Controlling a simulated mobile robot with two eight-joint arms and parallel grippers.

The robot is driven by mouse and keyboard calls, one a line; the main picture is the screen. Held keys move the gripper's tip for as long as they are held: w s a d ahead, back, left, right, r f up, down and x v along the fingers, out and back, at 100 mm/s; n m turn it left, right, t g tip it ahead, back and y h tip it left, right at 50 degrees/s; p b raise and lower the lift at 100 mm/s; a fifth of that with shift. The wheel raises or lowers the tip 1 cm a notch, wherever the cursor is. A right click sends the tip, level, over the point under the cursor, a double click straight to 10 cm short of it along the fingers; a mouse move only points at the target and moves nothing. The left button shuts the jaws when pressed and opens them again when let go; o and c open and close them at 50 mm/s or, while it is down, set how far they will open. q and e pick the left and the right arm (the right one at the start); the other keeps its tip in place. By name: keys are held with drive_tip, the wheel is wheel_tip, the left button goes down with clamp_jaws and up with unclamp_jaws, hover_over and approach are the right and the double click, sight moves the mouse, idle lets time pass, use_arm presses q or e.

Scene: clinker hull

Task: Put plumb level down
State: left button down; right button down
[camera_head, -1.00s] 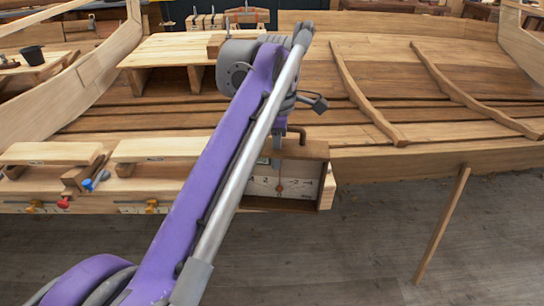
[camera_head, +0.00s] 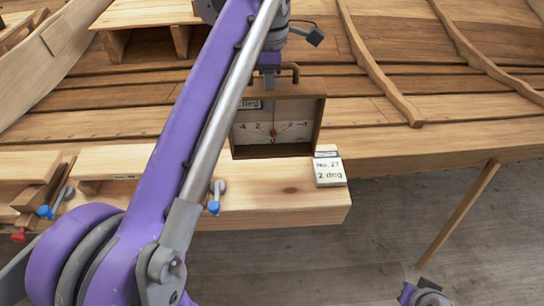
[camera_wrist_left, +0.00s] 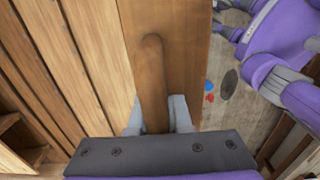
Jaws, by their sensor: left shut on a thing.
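The plumb level (camera_head: 318,110) is a brown wooden box with an open front, a white dial and a red pointer near the dial's middle. A bent handle (camera_wrist_left: 153,75) stands on its top. My left gripper (camera_wrist_left: 157,116) is shut on this handle, a finger on each side. The box looks upright, at the back edge of a pale plank (camera_head: 270,205). I cannot tell whether its bottom touches wood. A small card (camera_head: 328,173) reading "No. 27, 2 deg" is just right of and below the box. My right gripper is not clearly seen.
The planked hull (camera_head: 440,118) with curved ribs (camera_head: 375,65) fills the back. A slanting wooden prop (camera_head: 458,215) stands at right. Clamps with blue handles (camera_head: 214,206) sit along the plank at left. The plank's top right of the clamp is mostly clear.

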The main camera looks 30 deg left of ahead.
sight(269, 116)
use_arm(q)
wheel_tip(269, 116, down, 5)
drive_tip(key=shift+s+f+b, duration=0.1)
drive_tip(key=shift+b, duration=0.2)
drive_tip(key=shift+f, duration=2.45)
drive_tip(key=c, duration=0.8)
unclamp_jaws()
drive_tip(key=shift+c, duration=0.2)
wheel_tip(269, 116, up, 12)
drive_tip(key=p, duration=0.1)
